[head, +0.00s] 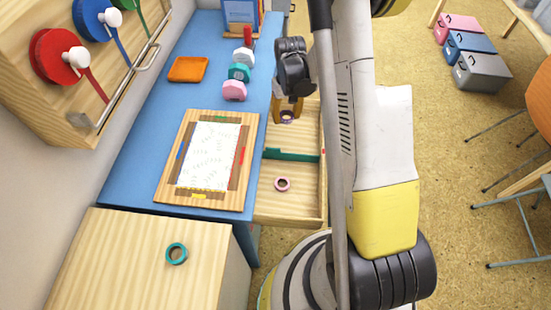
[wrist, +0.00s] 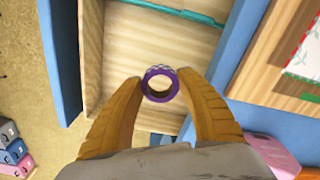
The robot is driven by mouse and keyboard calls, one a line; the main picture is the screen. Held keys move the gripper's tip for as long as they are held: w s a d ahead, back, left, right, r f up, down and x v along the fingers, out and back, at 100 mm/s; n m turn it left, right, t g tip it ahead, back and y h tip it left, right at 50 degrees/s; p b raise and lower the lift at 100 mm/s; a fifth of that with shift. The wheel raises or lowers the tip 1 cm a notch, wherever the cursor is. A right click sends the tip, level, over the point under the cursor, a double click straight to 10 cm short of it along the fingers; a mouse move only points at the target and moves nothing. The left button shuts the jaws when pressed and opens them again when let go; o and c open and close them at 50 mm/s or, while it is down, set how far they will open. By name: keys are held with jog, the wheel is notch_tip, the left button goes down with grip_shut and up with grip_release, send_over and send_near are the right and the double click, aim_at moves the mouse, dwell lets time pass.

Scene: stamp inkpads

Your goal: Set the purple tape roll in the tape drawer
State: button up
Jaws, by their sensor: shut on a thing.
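The purple tape roll (wrist: 159,84) shows between my fingertips in the wrist view, and my gripper (wrist: 158,90) is shut on it. In the head view the purple roll (head: 287,115) is small, under my gripper (head: 288,108). It is above the far part of the open wooden drawer (head: 308,135); its exact height is hard to tell. A green divider (head: 291,154) crosses the drawer. A pink tape roll (head: 282,184) lies in the near compartment. No other roll shows in the far compartment, part of which my arm and gripper hide.
A teal tape roll (head: 176,253) lies on the wooden cabinet (head: 110,270). The blue table (head: 150,128) holds a framed sheet (head: 208,155), an orange tray (head: 188,69) and a row of coloured stamps or inkpads (head: 239,72). Coloured boxes (head: 482,70) stand on the floor.

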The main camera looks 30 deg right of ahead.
aim_at(287, 138)
jog(key=f+b, duration=0.1)
jog(key=f, duration=0.2)
jog(key=f+b, duration=0.2)
jog(key=f, duration=0.2)
jog(key=f+b, duration=0.1)
jog(key=f, duration=0.2)
jog(key=shift+d+f+b, duration=0.35)
jog(key=shift+f, duration=0.15)
jog(key=o, duration=0.8)
jog(key=shift+o, duration=0.2)
